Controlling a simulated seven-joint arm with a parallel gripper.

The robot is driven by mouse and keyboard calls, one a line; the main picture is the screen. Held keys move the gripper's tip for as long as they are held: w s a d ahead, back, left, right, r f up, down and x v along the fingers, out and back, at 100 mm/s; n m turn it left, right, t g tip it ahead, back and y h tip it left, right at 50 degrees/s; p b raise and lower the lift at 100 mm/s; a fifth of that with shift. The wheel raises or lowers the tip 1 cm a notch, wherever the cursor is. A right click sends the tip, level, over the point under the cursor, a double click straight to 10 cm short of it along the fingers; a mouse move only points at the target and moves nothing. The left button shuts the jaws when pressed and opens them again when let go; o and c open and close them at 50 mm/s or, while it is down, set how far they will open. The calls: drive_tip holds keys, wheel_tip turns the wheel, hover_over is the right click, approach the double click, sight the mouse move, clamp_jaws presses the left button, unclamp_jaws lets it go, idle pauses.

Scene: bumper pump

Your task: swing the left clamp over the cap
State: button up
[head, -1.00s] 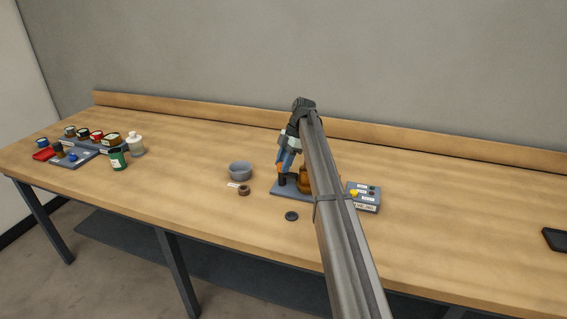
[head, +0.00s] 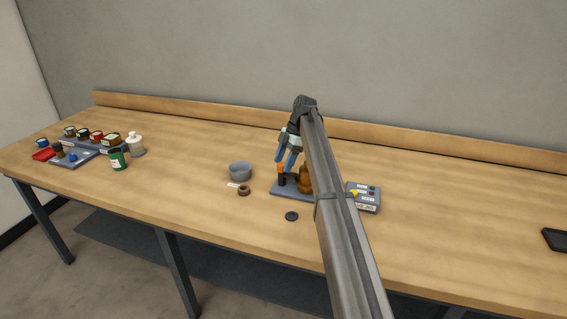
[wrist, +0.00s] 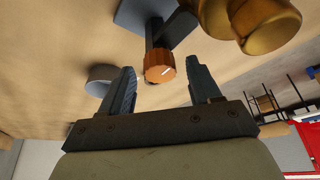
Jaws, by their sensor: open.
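The left clamp shows an orange-tipped knob (wrist: 159,68) on a dark arm in the wrist view; its orange part (head: 281,168) also shows in the head view. It stands on a grey base plate (head: 284,192). A brass-coloured rounded body (wrist: 258,20) is beside the clamp, and it shows partly behind my arm in the head view (head: 305,180). I cannot tell its cap apart. My gripper (wrist: 160,66) is open and empty, with the orange knob showing between its fingertips. In the head view my gripper (head: 286,160) is just above the clamp.
A grey bowl (head: 240,172), a brown ring (head: 244,191) and a dark disc (head: 291,216) lie left and in front of the base. A button box (head: 364,197) stands right. Jars and a tray are at far left. My arm hides part of the fixture.

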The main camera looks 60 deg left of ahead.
drive_tip(key=v, duration=1.3)
drive_tip(key=shift+w, duration=0.1)
